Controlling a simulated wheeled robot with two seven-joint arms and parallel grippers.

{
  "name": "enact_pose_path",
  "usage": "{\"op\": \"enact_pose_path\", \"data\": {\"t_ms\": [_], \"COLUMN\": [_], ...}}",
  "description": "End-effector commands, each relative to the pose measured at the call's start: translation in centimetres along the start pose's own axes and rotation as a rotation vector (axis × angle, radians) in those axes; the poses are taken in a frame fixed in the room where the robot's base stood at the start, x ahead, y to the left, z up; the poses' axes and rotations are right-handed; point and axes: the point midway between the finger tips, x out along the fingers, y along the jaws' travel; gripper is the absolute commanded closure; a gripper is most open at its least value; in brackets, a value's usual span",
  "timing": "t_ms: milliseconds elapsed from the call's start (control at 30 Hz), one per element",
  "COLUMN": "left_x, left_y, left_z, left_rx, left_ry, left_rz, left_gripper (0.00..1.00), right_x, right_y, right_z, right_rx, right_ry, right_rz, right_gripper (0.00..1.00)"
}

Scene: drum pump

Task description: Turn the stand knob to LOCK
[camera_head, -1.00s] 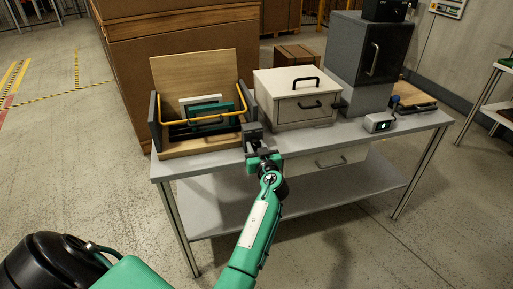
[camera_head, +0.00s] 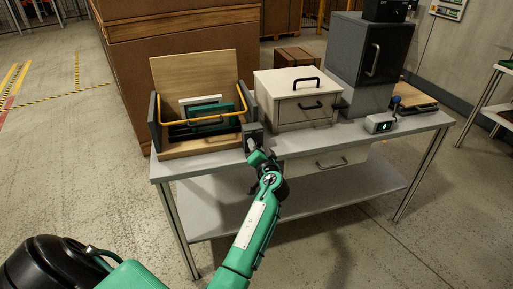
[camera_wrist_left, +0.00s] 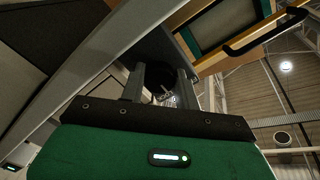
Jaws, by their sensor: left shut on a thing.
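The stand is a wooden box (camera_head: 203,147) with grey sides, a raised wooden back panel and a yellow bar across its front, at the left end of the table. A dark grey block (camera_head: 254,130) sits at its right front corner. My left gripper (camera_head: 254,149) is at the front of this block. In the left wrist view its two fingers (camera_wrist_left: 160,84) are closed around a dark round knob (camera_wrist_left: 160,94), which is mostly in shadow. In the head view the gripper hides the knob, and no LOCK marking is readable. My right gripper is not in view.
A white drawer box (camera_head: 295,98) stands right of the stand on the grey table (camera_head: 330,141). Further right are a grey cabinet (camera_head: 366,62) and a small device with a lit display (camera_head: 379,123). Large brown boxes (camera_head: 180,50) stand behind. The floor in front is clear.

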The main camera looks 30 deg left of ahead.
Motion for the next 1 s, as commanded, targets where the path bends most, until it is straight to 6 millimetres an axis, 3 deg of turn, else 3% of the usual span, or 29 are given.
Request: {"op": "enact_pose_path", "data": {"t_ms": [133,600,1000], "left_x": [0.0,0.0,0.0], "left_y": [-0.1,-0.2,-0.1], "left_z": [-0.1,-0.2,-0.1], "left_rx": [0.141,0.553,0.742], "left_ry": [0.0,0.0,0.001], "left_rz": [0.001,0.001,0.001], "left_gripper": [0.91,0.91,0.91], "right_x": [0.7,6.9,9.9], "right_y": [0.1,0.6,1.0], "right_z": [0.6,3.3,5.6], "right_rx": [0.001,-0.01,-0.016], "right_ry": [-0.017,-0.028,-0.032], "right_rz": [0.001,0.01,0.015], "right_gripper": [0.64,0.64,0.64]}}
